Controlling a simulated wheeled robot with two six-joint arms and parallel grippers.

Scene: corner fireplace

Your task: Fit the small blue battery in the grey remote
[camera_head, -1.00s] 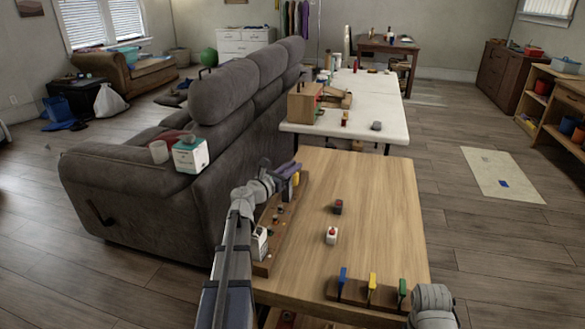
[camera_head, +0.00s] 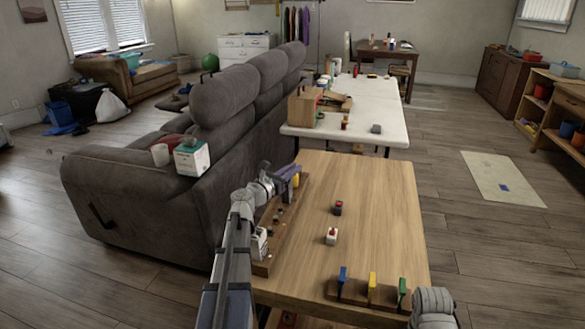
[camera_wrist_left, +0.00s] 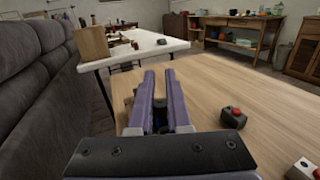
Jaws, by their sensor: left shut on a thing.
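My left gripper (camera_head: 286,174) is over the left edge of the wooden table, above a long brown board. In the left wrist view its two purple fingers (camera_wrist_left: 159,100) are close together, shut on a small dark-blue thing (camera_wrist_left: 159,118) low between them. It looks like the blue battery, but the fingers hide most of it. I cannot pick out the grey remote for sure. A small grey block (camera_head: 376,128) lies on the white table, too far off to tell what it is. My right gripper is not in view.
The brown board (camera_head: 262,267) carries a yellow cylinder (camera_head: 296,181), small dark pegs and a white box (camera_head: 259,243). Two button boxes (camera_head: 338,208) (camera_head: 332,236) stand mid-table. A rack (camera_head: 354,292) with blue, yellow and green pieces is at the front. The table's right side is clear. A sofa (camera_head: 170,190) borders the left.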

